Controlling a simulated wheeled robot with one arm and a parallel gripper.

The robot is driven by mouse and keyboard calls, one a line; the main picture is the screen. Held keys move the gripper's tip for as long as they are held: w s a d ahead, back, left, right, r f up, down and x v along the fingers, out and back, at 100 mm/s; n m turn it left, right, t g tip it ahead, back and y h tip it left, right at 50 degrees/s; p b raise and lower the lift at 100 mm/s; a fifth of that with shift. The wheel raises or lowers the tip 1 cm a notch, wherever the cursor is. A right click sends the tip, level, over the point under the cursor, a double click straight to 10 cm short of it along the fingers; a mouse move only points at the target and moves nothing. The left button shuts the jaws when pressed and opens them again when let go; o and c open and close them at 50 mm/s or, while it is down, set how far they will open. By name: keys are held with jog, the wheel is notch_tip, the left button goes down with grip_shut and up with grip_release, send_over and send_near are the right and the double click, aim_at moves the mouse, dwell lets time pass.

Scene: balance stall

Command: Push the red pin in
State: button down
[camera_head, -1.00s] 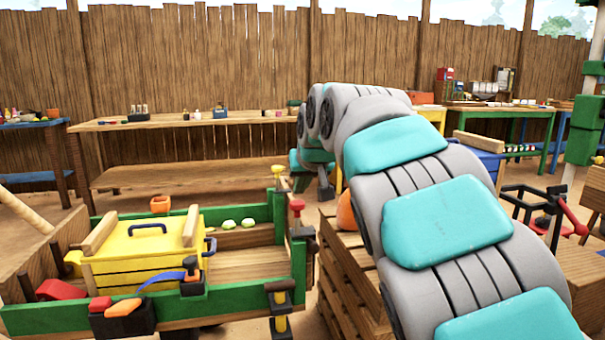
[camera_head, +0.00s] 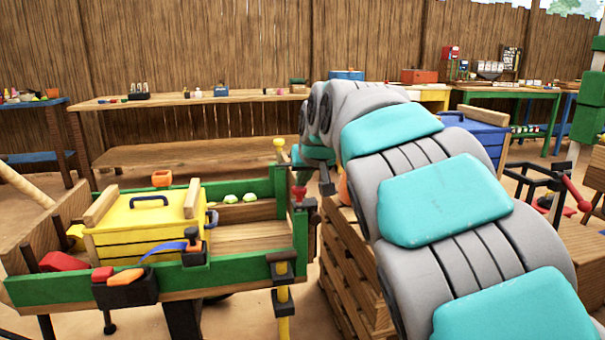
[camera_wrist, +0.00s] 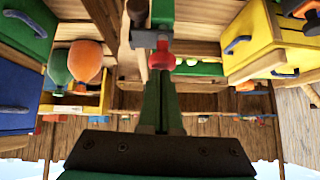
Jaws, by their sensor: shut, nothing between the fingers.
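The pin's red head lies just beyond the fingertips. I cannot tell whether they touch.
A yellow box (camera_head: 148,226) with a blue handle sits in the cart. A wooden crate stack (camera_head: 340,262) is right of the cart. A long bench (camera_head: 215,100) runs along the fence.

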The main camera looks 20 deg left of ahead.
jog(key=shift+f, duration=0.65)
